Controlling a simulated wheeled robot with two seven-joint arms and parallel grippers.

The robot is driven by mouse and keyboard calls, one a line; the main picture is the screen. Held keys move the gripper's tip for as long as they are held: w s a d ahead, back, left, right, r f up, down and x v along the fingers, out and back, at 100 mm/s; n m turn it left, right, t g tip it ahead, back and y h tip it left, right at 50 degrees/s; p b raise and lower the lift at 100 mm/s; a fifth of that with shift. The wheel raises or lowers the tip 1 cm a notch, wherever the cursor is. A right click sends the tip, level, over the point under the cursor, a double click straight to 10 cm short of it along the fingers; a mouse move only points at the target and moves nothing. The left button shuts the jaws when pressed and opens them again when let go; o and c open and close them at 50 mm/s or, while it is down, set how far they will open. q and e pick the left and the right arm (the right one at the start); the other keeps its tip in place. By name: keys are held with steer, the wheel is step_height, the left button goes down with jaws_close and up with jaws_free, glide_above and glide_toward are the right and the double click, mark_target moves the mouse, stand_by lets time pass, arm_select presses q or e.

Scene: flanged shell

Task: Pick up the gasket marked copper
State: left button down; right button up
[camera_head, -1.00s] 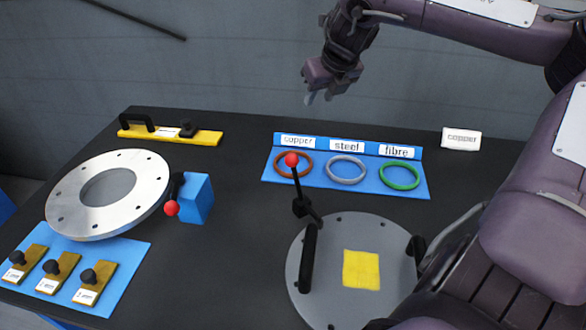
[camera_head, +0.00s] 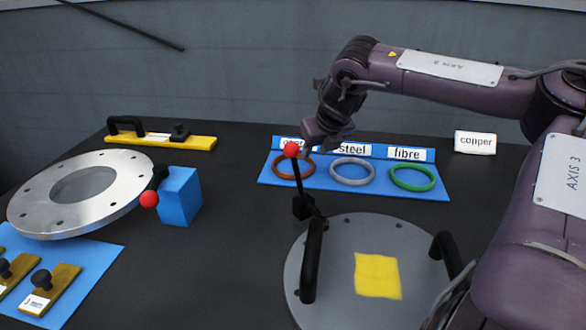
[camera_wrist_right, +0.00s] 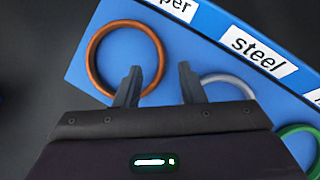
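The copper gasket (camera_head: 281,172) is an orange-brown ring on the blue tray (camera_head: 438,190), below the copper label, which my right arm partly hides in the head view. The red ball of a lever overlaps the ring there. In the right wrist view the copper ring (camera_wrist_right: 91,62) lies flat, upper left of my fingers. In the head view the right gripper (camera_head: 312,152) hangs just above the copper ring. My left gripper is not in view.
A steel ring (camera_head: 352,182) and a green fibre ring (camera_head: 413,189) lie to the right. A red-knobbed lever (camera_head: 291,150) stands in front of the copper ring. A grey disc cover (camera_head: 340,290) with handles is nearer. A flanged ring (camera_head: 35,215) sits left.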

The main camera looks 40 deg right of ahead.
mark_target(311, 159)
steer(key=x, duration=0.3)
steer(key=shift+w+d+f, duration=0.1)
steer(key=shift+d+f, duration=0.05)
steer(key=shift+f, duration=0.05)
jaws_close()
steer(key=shift+r, duration=0.1)
